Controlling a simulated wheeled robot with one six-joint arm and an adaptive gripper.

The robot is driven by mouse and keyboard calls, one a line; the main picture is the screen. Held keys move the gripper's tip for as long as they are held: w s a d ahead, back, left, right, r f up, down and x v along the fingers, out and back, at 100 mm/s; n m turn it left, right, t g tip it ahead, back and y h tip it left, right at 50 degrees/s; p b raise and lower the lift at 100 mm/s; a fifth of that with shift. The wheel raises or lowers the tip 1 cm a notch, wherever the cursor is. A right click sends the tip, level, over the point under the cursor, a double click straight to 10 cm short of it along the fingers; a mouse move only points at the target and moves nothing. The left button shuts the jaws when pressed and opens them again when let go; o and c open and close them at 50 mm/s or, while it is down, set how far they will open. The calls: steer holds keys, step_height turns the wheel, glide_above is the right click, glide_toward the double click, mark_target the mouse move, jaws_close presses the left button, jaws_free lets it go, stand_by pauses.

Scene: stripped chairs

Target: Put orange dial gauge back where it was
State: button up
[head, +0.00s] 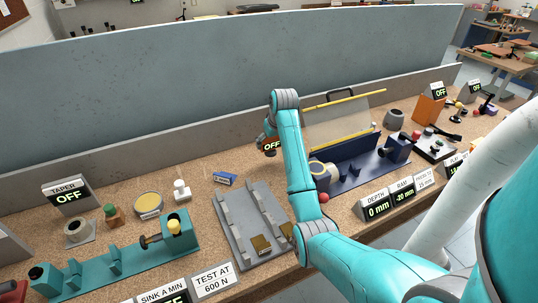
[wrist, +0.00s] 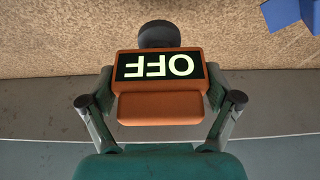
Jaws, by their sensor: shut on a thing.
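My gripper (wrist: 158,92) is shut on the orange dial gauge (wrist: 158,108), with one finger on each side of its body. In the wrist view its lit display reads OFF upside down, and a dark round end sticks out beyond it. In the head view the gauge (head: 271,147) is near the back of the bench, left of my arm and left of the dark blue press. My gripper (head: 268,140) is partly hidden there by my arm. I cannot tell whether the gauge touches the bench.
The cork-coloured bench (head: 140,180) has clear room left of the gauge. A small blue box (head: 224,179), a grey slotted rack (head: 240,225) and a teal fixture (head: 110,262) stand nearer the front. The dark blue press (head: 355,165) with a clear guard is to the right. A low grey wall (head: 120,150) runs behind.

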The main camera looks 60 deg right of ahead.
mark_target(272, 150)
steer(key=shift+f, duration=2.8)
steer(key=shift+f, duration=0.1)
steer(key=o, duration=1.3)
steer(key=v, duration=1.2)
